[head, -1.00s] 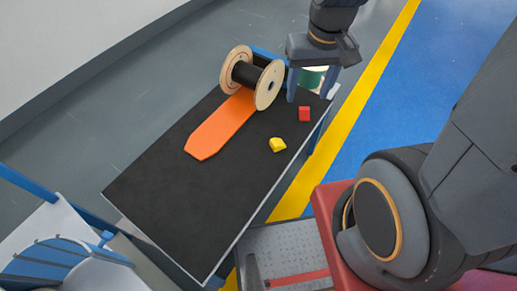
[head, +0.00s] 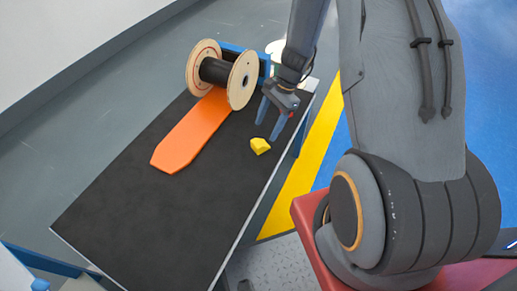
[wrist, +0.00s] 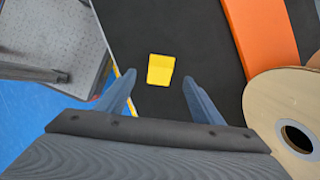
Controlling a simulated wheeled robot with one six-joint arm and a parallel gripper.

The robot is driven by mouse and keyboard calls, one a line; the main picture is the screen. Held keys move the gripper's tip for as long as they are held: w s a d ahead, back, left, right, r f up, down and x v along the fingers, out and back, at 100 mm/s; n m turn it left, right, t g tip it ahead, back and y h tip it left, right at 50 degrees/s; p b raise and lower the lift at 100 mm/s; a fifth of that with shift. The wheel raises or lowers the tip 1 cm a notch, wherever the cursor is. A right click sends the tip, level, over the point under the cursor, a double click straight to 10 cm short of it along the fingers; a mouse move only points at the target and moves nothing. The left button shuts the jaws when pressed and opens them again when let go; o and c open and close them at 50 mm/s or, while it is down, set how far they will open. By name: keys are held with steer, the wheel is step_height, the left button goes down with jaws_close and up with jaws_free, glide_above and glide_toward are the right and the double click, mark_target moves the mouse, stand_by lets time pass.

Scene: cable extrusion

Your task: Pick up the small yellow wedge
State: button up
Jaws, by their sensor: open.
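The small yellow wedge (head: 260,146) lies on the black table top (head: 150,225), near its right edge. In the wrist view the wedge (wrist: 160,70) lies just beyond my fingertips, roughly centred between them. My gripper (head: 266,128) is open and empty, with its blue fingers pointing down toward the wedge from above and behind it. It also shows in the wrist view (wrist: 158,82), with the fingers spread wider than the wedge. A tiny bit of a red block (head: 291,115) shows behind my gripper; most of it is hidden.
A wooden cable spool (head: 243,79) with black winding stands at the back of the table. An orange tapered board (head: 190,135) lies left of the wedge. The front of the table is clear.

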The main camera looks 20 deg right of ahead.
mark_target(259, 142)
steer(key=x, duration=0.8)
steer(key=shift+a+p, duration=0.25)
steer(key=shift+p, duration=0.05)
steer(key=c, duration=1.2)
